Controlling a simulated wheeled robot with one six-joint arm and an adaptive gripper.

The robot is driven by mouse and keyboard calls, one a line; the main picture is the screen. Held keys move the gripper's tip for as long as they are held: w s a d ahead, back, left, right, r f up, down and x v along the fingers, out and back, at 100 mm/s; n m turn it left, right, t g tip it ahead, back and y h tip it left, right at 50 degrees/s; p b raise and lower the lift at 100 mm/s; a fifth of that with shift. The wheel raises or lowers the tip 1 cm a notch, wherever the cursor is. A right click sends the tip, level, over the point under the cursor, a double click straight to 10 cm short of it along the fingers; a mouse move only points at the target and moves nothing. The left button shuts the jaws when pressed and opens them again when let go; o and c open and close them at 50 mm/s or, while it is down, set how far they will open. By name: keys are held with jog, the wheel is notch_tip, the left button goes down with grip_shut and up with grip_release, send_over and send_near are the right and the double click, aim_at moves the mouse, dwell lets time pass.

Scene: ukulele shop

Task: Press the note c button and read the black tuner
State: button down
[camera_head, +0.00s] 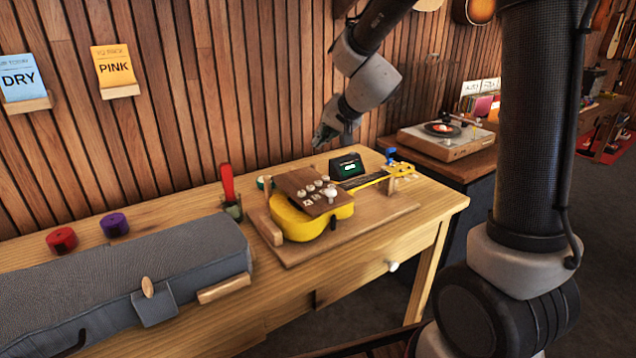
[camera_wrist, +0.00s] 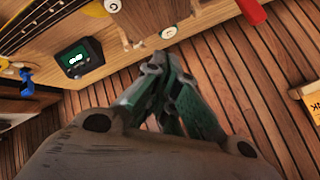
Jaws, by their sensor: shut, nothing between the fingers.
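A yellow ukulele (camera_head: 300,226) lies on a wooden board on the workbench. A brown panel (camera_head: 291,181) with several small white buttons rests over its body; I cannot read which one is note C. A pale round button (camera_wrist: 168,33) shows near my fingertips in the wrist view. The black tuner (camera_head: 347,167) stands behind the ukulele's neck with a lit green screen; it also shows in the wrist view (camera_wrist: 80,57), its reading too small to make out. My gripper (camera_head: 322,142) is shut and empty, in the air near the wall, above and behind the panel.
A grey case (camera_head: 150,268) fills the bench's left part. A red-handled tool (camera_head: 228,185) stands upright in a holder left of the ukulele. Red (camera_head: 61,240) and purple (camera_head: 114,225) rolls sit farther left. A turntable (camera_head: 445,139) is on the cabinet at right. The slatted wall is close behind.

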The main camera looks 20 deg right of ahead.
jog(key=shift+f, duration=4.35)
jog(key=shift+f, duration=0.15)
jog(key=shift+f, duration=0.25)
jog(key=shift+f, duration=0.5)
jog(key=shift+r, duration=0.95)
jog(key=shift+r, duration=2.5)
